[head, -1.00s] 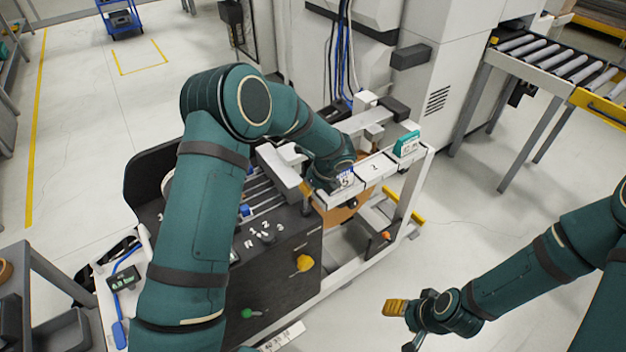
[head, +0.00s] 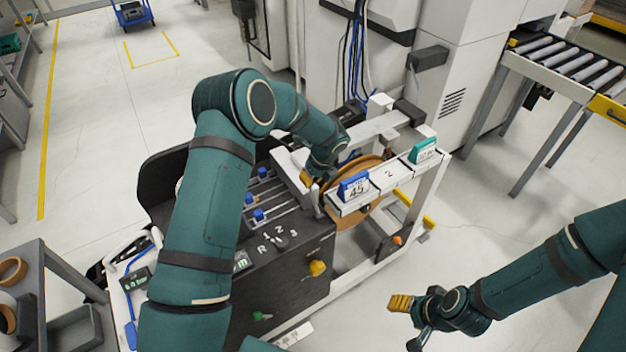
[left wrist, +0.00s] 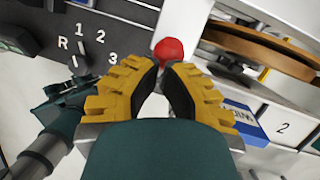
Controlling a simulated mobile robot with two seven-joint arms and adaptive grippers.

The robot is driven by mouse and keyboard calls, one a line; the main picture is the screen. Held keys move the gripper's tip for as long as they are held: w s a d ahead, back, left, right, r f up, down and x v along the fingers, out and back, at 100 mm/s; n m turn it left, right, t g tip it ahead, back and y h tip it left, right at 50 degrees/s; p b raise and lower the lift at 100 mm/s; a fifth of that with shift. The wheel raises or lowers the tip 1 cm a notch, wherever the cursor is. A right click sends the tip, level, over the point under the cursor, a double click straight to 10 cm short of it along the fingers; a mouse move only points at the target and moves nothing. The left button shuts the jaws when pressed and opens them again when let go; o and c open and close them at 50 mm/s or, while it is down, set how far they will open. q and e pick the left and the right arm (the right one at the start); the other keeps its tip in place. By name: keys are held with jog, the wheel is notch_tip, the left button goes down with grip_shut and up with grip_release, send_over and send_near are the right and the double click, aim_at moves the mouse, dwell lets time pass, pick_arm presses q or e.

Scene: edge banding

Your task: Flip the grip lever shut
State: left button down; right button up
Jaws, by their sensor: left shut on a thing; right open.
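The grip lever's red round knob (left wrist: 168,50) shows in the left wrist view, at the fingertips of my left gripper (left wrist: 165,66). The gripper is shut on it. In the head view my left gripper (head: 307,177) is at the machine's white block, beside the brown roll, and the knob is hidden there. My right gripper (head: 404,318) is open and empty over the floor, in front of the machine and apart from it.
The brown edge-band roll (head: 350,212) stands close beside my left gripper. A rail with a blue card (head: 354,188) and a teal card (head: 423,151) runs in front of it. The black panel has a dial (head: 281,243) and an orange knob (head: 317,268).

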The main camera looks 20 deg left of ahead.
dwell(0.4)
pick_arm(q)
jog(key=shift+s+d+r, duration=0.1)
jog(key=shift+d+r, duration=0.2)
jog(key=shift+r, duration=0.2)
jog(key=a+p+v, duration=0.1)
jog(key=v, duration=1.1)
jog(key=shift+w+a+r, duration=0.25)
jog(key=shift+w+a, duration=0.05)
jog(key=shift+w, duration=0.5)
jog(key=shift+f, duration=0.1)
